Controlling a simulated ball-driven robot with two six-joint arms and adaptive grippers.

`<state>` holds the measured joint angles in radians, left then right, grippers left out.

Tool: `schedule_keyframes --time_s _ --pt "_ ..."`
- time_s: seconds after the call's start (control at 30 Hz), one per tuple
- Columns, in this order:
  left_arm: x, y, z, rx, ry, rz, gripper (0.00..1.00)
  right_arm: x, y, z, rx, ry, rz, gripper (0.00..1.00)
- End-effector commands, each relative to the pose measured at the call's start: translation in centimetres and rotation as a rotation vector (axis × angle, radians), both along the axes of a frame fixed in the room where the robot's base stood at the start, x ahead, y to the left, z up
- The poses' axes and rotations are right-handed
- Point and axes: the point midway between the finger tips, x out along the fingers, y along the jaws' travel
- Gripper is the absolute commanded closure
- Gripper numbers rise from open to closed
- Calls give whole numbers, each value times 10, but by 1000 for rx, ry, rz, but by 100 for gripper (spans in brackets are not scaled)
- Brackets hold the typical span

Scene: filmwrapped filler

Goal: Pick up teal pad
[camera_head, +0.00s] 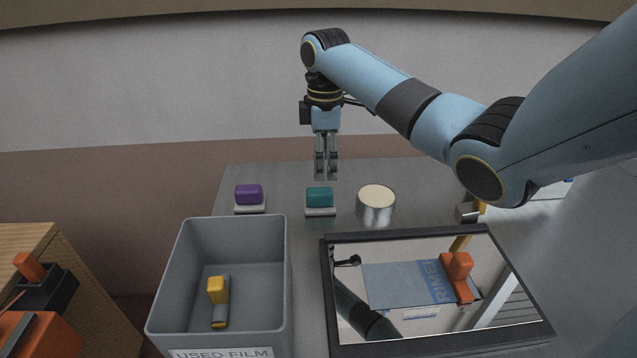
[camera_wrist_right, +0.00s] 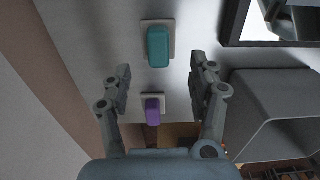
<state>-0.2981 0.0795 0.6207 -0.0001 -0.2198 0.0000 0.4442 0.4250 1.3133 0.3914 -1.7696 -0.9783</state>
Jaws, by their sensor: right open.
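The teal pad (camera_head: 320,197) is a small rounded block on a pale square base on the grey table, in the middle of the head view. In the right wrist view the teal pad (camera_wrist_right: 158,46) lies ahead of the fingertips, between their lines. My right gripper (camera_head: 326,178) points down above and just behind the teal pad, apart from it. Its two fingers (camera_wrist_right: 160,77) are spread and empty in the wrist view. My left gripper is not in view.
A purple pad (camera_head: 249,194) on a similar base is left of the teal pad. A pale-topped metal tin (camera_head: 376,203) stands close on its right. In front are a grey bin (camera_head: 168,290) labelled USED FILM, holding a yellow-headed item (camera_head: 218,291), and a black-framed mirror-like panel (camera_head: 327,290).

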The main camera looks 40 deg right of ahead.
Motion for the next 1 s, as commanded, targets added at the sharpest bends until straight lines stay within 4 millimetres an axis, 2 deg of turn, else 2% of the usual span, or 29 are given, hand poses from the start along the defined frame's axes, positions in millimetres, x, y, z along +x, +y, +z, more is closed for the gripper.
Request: schedule_keyframes --time_s 0.1,0.27,0.4,0.63,0.77,0.97,1.0 --pt "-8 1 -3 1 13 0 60 -1 1 -23 1 6 -1 40" --pt "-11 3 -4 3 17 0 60 0 1 -43 2 4 0 40" --pt "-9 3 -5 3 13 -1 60 2 2 -53 1 3 0 40" --pt "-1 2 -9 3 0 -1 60 9 4 -89 1 6 0 40" --pt "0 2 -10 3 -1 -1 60 9 3 -98 0 3 0 40" --pt "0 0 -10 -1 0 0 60 9 3 -98 -1 2 0 40" --pt "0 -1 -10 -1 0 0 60 9 3 -98 -1 2 0 43"
